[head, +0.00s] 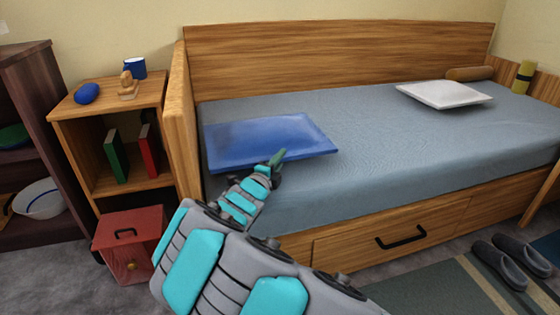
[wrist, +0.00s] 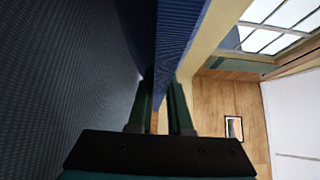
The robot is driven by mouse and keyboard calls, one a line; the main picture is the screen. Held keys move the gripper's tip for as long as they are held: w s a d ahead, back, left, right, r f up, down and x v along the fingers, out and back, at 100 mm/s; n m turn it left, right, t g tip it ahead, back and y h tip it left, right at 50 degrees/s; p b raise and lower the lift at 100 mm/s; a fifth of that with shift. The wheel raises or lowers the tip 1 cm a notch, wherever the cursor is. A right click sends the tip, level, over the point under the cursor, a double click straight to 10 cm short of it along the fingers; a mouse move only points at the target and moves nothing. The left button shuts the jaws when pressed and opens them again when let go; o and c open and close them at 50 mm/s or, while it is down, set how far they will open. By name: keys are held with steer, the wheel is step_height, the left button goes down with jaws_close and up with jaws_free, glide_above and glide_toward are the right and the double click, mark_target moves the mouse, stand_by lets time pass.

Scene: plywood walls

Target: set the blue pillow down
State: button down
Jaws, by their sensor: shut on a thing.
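The blue pillow (head: 265,142) is flat and roughly level over the left end of the bed's grey-blue mattress (head: 400,150). My gripper (head: 278,158) is shut on the pillow's near edge. In the wrist view the pillow (wrist: 180,30) runs away from between my two green fingers (wrist: 160,90), with the mattress surface (wrist: 70,80) close on the left. I cannot tell whether the pillow's underside touches the mattress.
A white pillow (head: 445,94) lies towards the bed's far right. A wooden end board (head: 180,110) borders the mattress on the left, beside a shelf unit (head: 108,92). The mattress middle is clear. Slippers (head: 500,262) lie on the floor rug.

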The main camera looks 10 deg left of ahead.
steer(key=c, duration=0.8)
jaws_free()
steer(key=shift+c, duration=0.2)
